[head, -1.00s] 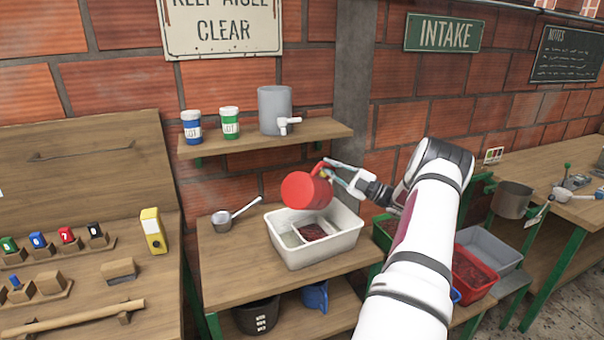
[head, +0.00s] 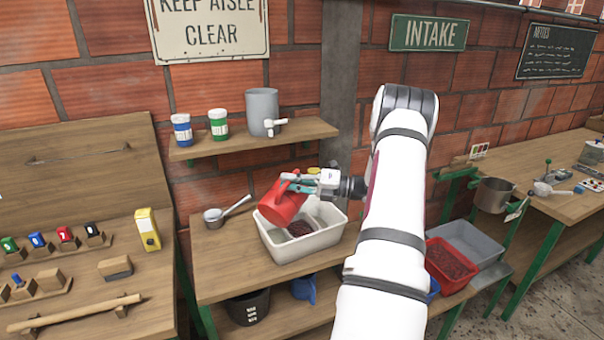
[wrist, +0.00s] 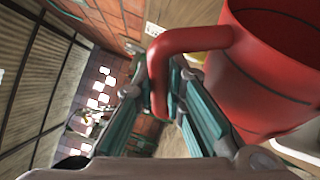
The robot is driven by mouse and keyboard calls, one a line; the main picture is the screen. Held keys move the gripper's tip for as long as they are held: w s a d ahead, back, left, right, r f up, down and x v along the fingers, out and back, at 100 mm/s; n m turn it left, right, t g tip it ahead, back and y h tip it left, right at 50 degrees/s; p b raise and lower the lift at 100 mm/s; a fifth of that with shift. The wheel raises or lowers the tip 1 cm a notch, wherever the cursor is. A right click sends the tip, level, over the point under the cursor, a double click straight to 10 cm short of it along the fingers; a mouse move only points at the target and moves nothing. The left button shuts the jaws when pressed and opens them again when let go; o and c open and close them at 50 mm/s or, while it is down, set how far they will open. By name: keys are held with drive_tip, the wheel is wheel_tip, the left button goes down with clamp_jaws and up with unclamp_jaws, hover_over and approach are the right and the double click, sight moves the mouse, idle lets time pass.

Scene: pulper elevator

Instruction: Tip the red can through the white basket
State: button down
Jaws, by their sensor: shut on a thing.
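The red can (head: 281,203) is tilted above the left part of the white basket (head: 305,249), its lower end close to the basket's back left rim. My gripper (head: 314,183) is shut on the can's handle, behind and right of the can. In the wrist view the handle (wrist: 188,40) is between my fingers (wrist: 168,92), and the can (wrist: 255,88) fills the right side. The can's dark mouth shows there, but its contents cannot be made out. The basket, on the wooden bench, has a dark red patch (head: 300,229) inside; the can hides part of its interior.
A metal ladle (head: 214,217) lies left of the basket. A shelf (head: 250,143) with a blue cup, a green cup and a grey tap vessel (head: 262,110) hangs behind. A red crate (head: 449,266) and a grey tray (head: 468,240) are at right.

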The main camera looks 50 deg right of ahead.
sight(278, 199)
drive_tip(key=a+n, duration=0.1)
drive_tip(key=a, duration=0.1)
drive_tip(key=a+n+g+p, duration=0.1)
drive_tip(key=n, duration=0.1)
drive_tip(key=shift+s+a+r+h, duration=0.1)
drive_tip(key=shift+a+h, duration=0.25)
drive_tip(key=shift+h, duration=0.05)
drive_tip(key=f+n, duration=0.1)
drive_tip(key=a+f+n+g+h, duration=0.1)
drive_tip(key=f+n, duration=0.1)
drive_tip(key=shift+a+f+n+g+h+b, duration=0.3)
drive_tip(key=shift+a+n+b, duration=0.05)
drive_tip(key=shift+a+n, duration=0.05)
drive_tip(key=f+n+b, duration=0.1)
drive_tip(key=f, duration=0.1)
drive_tip(key=f+n+h+b, duration=0.2)
drive_tip(key=f+b, duration=0.1)
drive_tip(key=shift+w+d+f+g, duration=0.2)
drive_tip(key=shift+d+f+g, duration=0.05)
drive_tip(key=shift+f+g, duration=0.05)
drive_tip(key=shift+s+d+f+n+h+b, duration=0.15)
drive_tip(key=shift+f+n+h+b, duration=0.2)
drive_tip(key=shift+f+b, duration=0.2)
